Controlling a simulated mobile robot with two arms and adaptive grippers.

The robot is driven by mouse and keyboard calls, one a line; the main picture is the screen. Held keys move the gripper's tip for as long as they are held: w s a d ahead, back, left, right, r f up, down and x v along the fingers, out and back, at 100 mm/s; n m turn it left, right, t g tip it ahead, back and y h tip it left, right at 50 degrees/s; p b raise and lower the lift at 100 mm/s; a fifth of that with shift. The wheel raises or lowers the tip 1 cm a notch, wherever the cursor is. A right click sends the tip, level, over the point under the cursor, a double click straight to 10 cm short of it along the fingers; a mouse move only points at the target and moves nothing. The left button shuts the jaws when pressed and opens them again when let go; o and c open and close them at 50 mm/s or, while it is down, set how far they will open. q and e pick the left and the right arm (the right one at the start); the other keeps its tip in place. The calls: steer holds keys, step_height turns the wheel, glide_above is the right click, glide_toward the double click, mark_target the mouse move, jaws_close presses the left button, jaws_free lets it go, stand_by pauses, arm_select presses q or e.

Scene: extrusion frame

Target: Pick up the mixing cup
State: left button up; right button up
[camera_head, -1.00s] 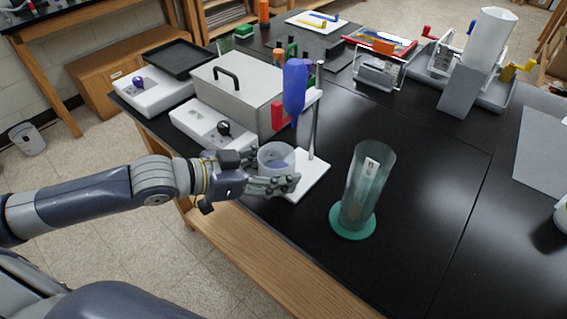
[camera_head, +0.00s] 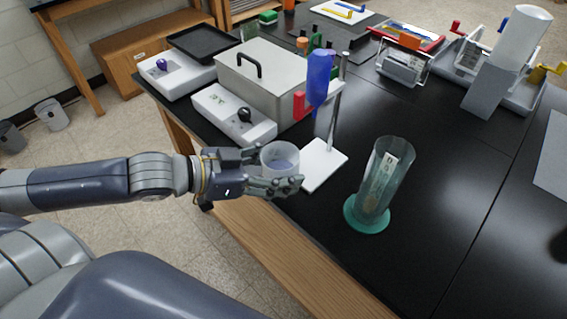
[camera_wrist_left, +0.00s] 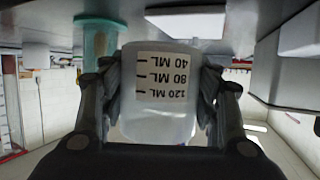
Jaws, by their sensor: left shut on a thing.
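The mixing cup (camera_head: 280,160) is a small translucent cup with pale bluish contents. My left gripper (camera_head: 272,172) is shut around its sides and holds it at the near left edge of the black table, beside the white stand base. In the left wrist view, the cup (camera_wrist_left: 158,105) shows a label with 40, 80 and 120 ML marks, upside down in the picture, between the two fingers of the gripper (camera_wrist_left: 160,90). I cannot tell the gap between cup and table. My right gripper is not in view.
A tall clear cylinder on a teal base (camera_head: 366,216) stands further right. A white scale (camera_head: 232,114) and grey box (camera_head: 268,72) lie behind.

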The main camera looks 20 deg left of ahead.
arm_select(q)
steer(key=shift+s+a, duration=0.15)
steer(key=shift+s, duration=0.35)
steer(key=shift+s+a+r+p, duration=0.1)
steer(key=shift+s+a+p, duration=0.15)
steer(key=shift+s+p, duration=0.55)
steer(key=shift+s+a+r+p, duration=0.1)
steer(key=shift+s+a+p, duration=0.15)
steer(key=shift+s+p, duration=0.55)
steer(key=shift+s+a+r+p, duration=0.1)
steer(key=shift+s+a+p, duration=0.15)
steer(key=shift+s+p, duration=0.5)
steer(key=shift+s, duration=0.2)
steer(key=shift+a, duration=0.1)
